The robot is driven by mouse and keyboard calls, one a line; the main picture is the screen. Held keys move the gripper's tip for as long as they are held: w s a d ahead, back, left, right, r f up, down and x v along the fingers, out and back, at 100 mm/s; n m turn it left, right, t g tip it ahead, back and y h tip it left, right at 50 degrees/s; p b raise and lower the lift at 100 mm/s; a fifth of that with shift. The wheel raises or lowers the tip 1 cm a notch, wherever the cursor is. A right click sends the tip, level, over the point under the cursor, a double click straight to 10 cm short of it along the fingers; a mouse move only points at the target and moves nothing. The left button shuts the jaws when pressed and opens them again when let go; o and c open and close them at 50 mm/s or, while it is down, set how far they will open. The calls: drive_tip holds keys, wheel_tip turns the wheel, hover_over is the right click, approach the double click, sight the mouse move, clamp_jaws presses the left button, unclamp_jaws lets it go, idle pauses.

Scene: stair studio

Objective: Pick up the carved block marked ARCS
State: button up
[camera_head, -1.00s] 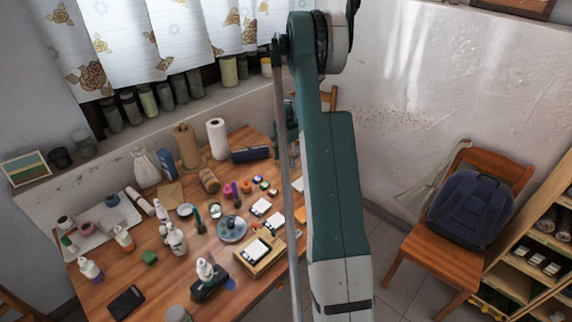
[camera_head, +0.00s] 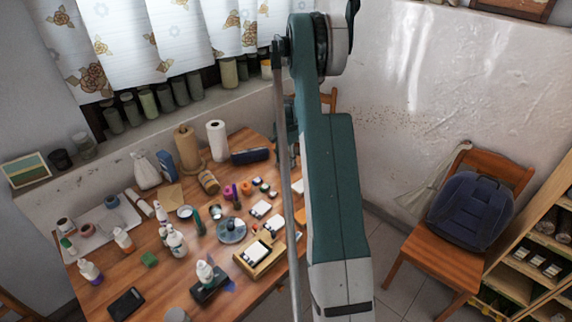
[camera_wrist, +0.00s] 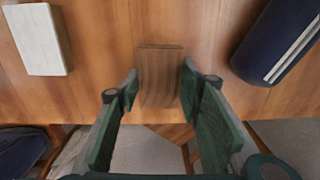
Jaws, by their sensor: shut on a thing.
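A brown wooden block (camera_wrist: 160,75) sits between the two green fingers of my gripper (camera_wrist: 160,85) in the wrist view. The fingers are closed against its sides. No ARCS mark shows on the faces in sight, so I cannot tell its carving. The block is near the edge of the wooden table, and I cannot tell whether it touches the tabletop. In the head view my own arm hides the gripper and the block.
In the wrist view a white block (camera_wrist: 38,40) lies left and a dark blue case (camera_wrist: 272,45) right. The head view shows a crowded table (camera_head: 185,285) with bottles, jars and a wooden tray (camera_head: 262,268). A chair with a backpack (camera_head: 470,208) stands right.

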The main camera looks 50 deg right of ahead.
sight(286, 162)
wheel_tip(286, 162, up, 10)
drive_tip(key=p, duration=0.1)
idle(0.6)
drive_tip(key=shift+s, duration=0.1)
idle(0.5)
